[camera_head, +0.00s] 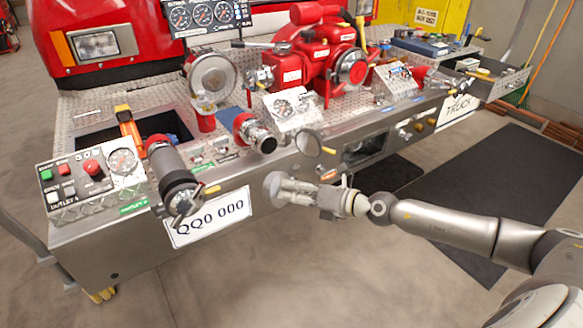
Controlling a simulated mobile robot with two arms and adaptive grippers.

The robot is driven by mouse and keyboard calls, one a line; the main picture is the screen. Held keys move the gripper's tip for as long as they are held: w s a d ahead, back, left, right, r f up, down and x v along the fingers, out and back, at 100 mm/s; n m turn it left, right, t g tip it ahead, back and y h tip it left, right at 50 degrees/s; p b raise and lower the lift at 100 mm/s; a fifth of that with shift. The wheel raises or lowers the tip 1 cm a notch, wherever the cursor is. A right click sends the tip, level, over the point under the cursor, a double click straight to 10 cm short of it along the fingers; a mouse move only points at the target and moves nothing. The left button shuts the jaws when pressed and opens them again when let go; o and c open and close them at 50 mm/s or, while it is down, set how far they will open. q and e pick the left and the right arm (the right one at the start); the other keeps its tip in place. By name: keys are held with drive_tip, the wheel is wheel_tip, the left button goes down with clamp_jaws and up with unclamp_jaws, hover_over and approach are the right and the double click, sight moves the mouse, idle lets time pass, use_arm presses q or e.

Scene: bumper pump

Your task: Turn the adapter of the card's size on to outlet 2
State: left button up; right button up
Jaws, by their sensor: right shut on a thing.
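My right gripper (287,190) reaches in from the right, low in front of the bumper. It is shut on a pale grey round piece (271,186), which looks like an adapter; its size cannot be read. The held piece is near the number plate, apart from the outlets. A dark outlet pipe with a metal end (176,187) points forward at the left. A red outlet with a dark-mouthed metal fitting (254,136) is at the middle. Which is outlet 2, I cannot tell from the small labels. I see no readable card. My left gripper is not in view.
The bumper deck carries a control panel (92,180) at the left, a red pump (318,62) at the back and a small gauge panel (293,108). A round disc (307,143) stands out from the bumper front. The floor in front is clear, with a dark mat (480,185) at right.

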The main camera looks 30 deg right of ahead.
drive_tip(key=d+f+m+t+h, duration=0.1)
drive_tip(key=d+m+t+h, duration=0.3)
drive_tip(key=d, duration=0.8)
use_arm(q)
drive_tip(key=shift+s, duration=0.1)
use_arm(e)
drive_tip(key=a+f, duration=0.1)
drive_tip(key=a+f+h, duration=0.1)
drive_tip(key=a, duration=0.1)
drive_tip(key=s+a+f+t+h, duration=0.1)
drive_tip(key=shift+a+m, duration=0.15)
drive_tip(key=shift+m, duration=0.25)
